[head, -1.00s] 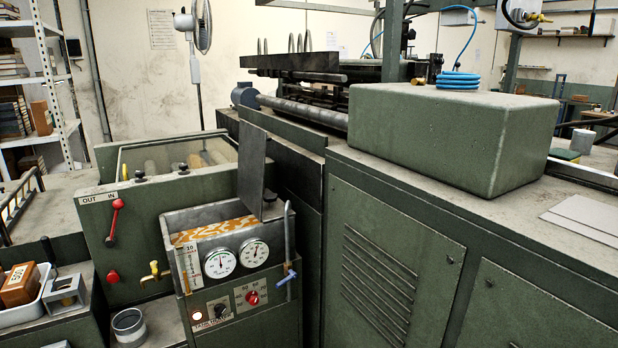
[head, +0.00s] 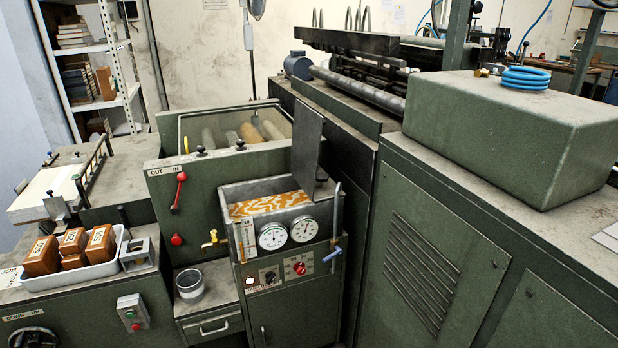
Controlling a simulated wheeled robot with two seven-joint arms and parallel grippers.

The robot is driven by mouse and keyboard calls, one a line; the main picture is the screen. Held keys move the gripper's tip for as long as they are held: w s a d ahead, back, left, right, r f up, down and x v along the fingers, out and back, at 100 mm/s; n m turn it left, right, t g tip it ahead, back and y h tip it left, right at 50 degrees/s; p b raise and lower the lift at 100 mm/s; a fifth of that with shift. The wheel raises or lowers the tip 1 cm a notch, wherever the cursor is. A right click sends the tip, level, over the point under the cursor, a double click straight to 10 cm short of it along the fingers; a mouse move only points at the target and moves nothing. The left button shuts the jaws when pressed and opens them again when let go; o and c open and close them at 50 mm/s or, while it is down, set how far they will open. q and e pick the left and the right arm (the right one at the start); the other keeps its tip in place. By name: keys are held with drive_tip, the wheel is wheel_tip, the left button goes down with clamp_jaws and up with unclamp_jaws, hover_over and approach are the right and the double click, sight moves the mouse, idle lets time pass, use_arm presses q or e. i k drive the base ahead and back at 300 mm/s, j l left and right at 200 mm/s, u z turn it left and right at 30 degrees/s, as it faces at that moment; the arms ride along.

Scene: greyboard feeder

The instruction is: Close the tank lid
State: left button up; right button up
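The tank (head: 230,190) is a grey metal box with two round gauges on its front, in the middle of the head view. Its top is open and shows an orange and white patterned content inside. The tank lid (head: 307,150) is a dark flat plate standing upright at the tank's right side. Neither of my grippers shows in the head view.
A green machine with rollers under a clear cover (head: 235,125) stands behind the tank. A large green box (head: 510,135) sits on the cabinet at right. A white tray (head: 95,275) of brown blocks lies at left. A metal cup (head: 190,284) stands below a brass tap (head: 212,240).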

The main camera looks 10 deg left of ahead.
sight(308, 125)
drive_tip(key=i+j, duration=0.1)
drive_tip(key=j, duration=1.15)
